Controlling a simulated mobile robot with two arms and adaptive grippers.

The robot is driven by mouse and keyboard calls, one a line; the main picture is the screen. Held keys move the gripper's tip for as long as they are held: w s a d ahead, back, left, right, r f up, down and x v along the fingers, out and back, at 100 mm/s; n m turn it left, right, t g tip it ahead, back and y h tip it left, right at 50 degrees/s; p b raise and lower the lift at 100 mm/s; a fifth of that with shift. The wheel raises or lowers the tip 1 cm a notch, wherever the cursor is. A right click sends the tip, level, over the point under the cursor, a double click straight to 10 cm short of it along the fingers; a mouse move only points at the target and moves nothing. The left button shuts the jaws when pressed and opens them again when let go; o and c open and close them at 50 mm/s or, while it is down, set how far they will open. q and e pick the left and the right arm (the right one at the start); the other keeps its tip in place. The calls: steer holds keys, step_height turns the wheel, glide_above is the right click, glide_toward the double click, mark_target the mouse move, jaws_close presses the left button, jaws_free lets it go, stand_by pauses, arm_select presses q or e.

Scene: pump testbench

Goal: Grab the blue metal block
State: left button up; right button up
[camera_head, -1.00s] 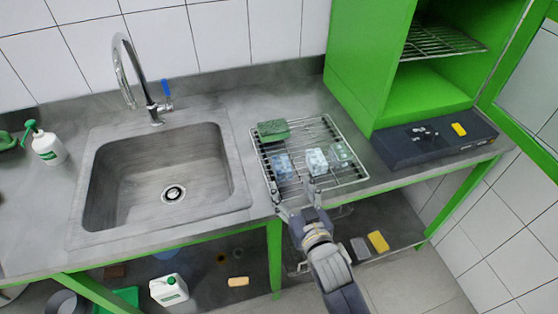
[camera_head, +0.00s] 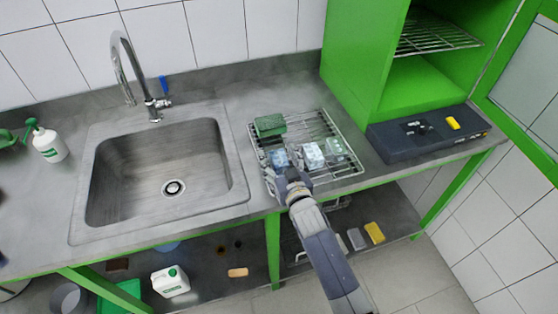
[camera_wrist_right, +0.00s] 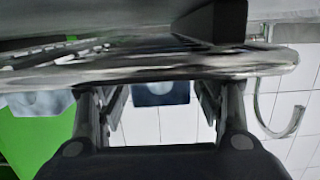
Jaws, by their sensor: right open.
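The blue metal block (camera_head: 280,158) rests on the wire rack (camera_head: 357,171) on the counter, toward the rack's front left. My right gripper (camera_head: 283,177) is at the rack's front edge, just in front of the block. In the right wrist view the gripper (camera_wrist_right: 158,100) is open and empty, and the block (camera_wrist_right: 160,93) shows beyond and between its fingers. Whether a finger touches the block cannot be told. My left gripper is not in view.
A pale block (camera_head: 313,155) and a greenish block (camera_head: 337,148) stand to the right on the rack. A green block (camera_head: 270,125) lies behind. The sink (camera_head: 160,165) is left; a dark device (camera_head: 430,137) and green cabinet (camera_head: 350,60) are right.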

steer(key=c, duration=1.4)
steer(key=shift+r, duration=0.1)
